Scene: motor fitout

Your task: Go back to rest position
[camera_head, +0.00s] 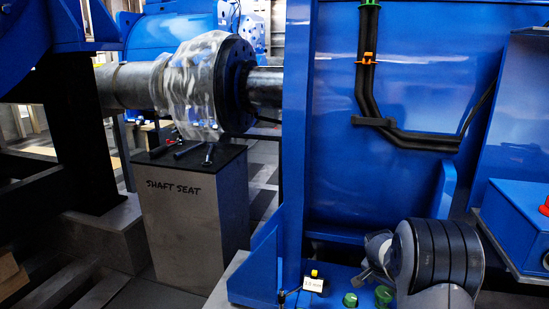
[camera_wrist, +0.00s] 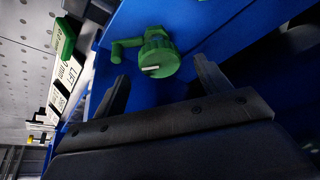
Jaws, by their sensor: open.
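My gripper (camera_wrist: 163,78) is open in the wrist view, with its two dark fingers apart and nothing between them. A green knob with a side crank (camera_wrist: 158,55) is on the blue surface just beyond the fingertips, and I see no contact. In the head view my arm's dark, banded wrist is at the lower right, over the blue base of the machine. The fingers are not clear there. Two green knobs (camera_head: 384,295) show on that base, left of my arm.
A white label card (camera_head: 313,285) stands left of the knobs. A blue box with a red button (camera_head: 546,204) is close on the right. A blue upright panel (camera_head: 410,90) rises behind my arm. Left, a shaft (camera_head: 125,87) passes above a block marked SHAFT SEAT (camera_head: 190,225).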

